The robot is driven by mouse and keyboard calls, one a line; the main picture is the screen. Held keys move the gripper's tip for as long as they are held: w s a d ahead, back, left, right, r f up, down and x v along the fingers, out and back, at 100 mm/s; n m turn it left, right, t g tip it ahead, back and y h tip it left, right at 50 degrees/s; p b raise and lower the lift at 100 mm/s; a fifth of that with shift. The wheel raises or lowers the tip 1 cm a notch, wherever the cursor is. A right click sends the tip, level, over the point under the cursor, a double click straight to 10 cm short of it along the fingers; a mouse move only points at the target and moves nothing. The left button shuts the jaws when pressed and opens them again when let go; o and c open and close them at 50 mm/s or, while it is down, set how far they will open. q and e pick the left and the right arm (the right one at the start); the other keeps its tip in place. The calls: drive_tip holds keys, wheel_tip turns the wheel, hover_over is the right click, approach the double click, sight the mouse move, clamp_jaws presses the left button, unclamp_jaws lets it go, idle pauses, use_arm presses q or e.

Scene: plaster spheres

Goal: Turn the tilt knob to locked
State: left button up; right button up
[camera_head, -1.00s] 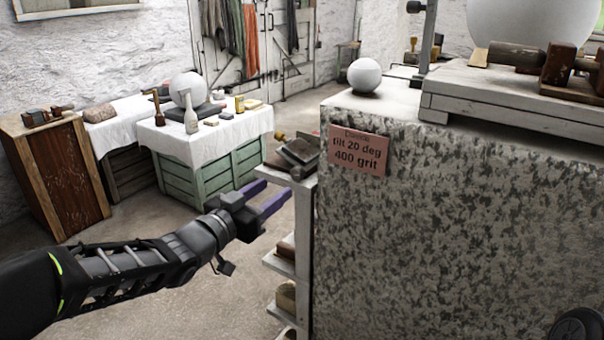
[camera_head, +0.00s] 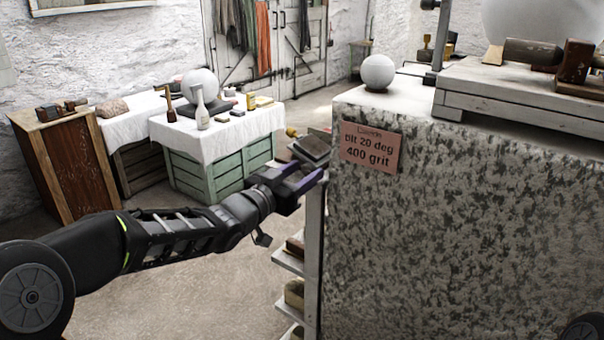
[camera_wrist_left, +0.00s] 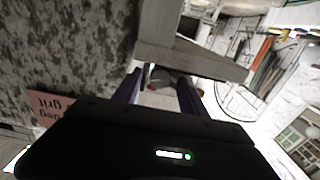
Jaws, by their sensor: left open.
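I cannot make out a knob marked for tilt or a locked mark in these views. A small dark knob-like part (camera_head: 430,4) sits on the upright post (camera_head: 441,36) at the top right of the head view; I cannot tell whether it is the tilt knob. My left gripper (camera_head: 308,174) is open and empty, at the left side of the speckled block, by the top of the narrow shelf unit. Its purple fingers also show in the left wrist view (camera_wrist_left: 160,90), apart, with a pale wooden bar beyond them. My right gripper is out of view.
The large speckled block (camera_head: 450,220) carries a pink sign (camera_head: 370,147) reading tilt 20 deg, 400 grit. A small white sphere (camera_head: 378,73) and a wooden platform (camera_head: 500,95) stand on it. Shelves (camera_head: 289,262) flank its left side. A draped table (camera_head: 232,130) stands behind; open floor lies left.

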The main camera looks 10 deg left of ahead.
use_arm(q)
drive_tip(key=shift+c, duration=0.5)
clamp_jaws()
